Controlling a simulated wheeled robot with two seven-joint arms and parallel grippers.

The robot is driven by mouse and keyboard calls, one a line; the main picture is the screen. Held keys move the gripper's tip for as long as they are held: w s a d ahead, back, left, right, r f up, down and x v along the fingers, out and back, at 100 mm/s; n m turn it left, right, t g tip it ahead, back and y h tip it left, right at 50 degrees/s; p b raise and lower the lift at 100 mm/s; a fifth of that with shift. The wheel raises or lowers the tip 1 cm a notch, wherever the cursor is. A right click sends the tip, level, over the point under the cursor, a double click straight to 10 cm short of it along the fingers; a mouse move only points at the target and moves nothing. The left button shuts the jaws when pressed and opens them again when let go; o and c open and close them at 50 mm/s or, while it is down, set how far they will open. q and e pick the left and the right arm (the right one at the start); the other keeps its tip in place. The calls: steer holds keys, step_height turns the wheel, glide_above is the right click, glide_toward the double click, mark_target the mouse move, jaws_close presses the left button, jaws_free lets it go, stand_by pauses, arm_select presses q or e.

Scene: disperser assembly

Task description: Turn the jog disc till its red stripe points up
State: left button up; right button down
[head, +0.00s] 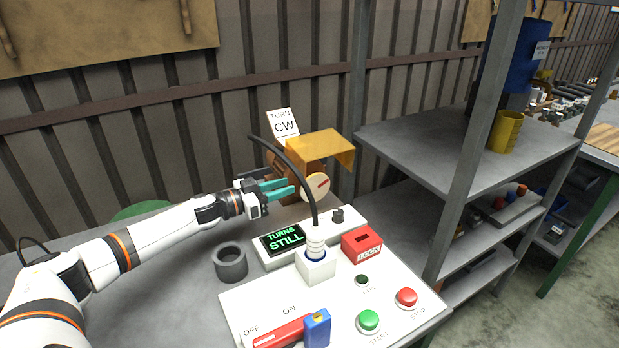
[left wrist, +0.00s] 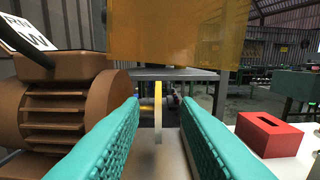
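The jog disc (head: 316,187) is a pale cream disc on the end of the brown motor, under an orange guard. Its red stripe (head: 322,184) is tilted, rising to the right. In the left wrist view the disc (left wrist: 158,115) shows edge-on, so its stripe cannot be read there. My left gripper (head: 284,187) has teal fingers and is open beside the disc, to its left. In the left wrist view the fingers (left wrist: 158,104) stand apart with the disc's edge in the gap ahead, and no contact shows. My right gripper is out of view.
The orange guard (head: 322,147) overhangs the disc. The brown motor (left wrist: 65,100) is close left of the fingers. A card (head: 283,124) reads TURN CW. A display (head: 284,238) reads TURNS STILL. A red LOCK box (head: 361,245) stands nearby.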

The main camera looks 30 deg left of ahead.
mark_target(310, 177)
arm_select(q)
steer(key=x, duration=0.8)
steer(key=shift+w+f+p, duration=0.1)
steer(key=shift+w+p, duration=0.2)
steer(key=shift+p, duration=0.05)
jaws_close()
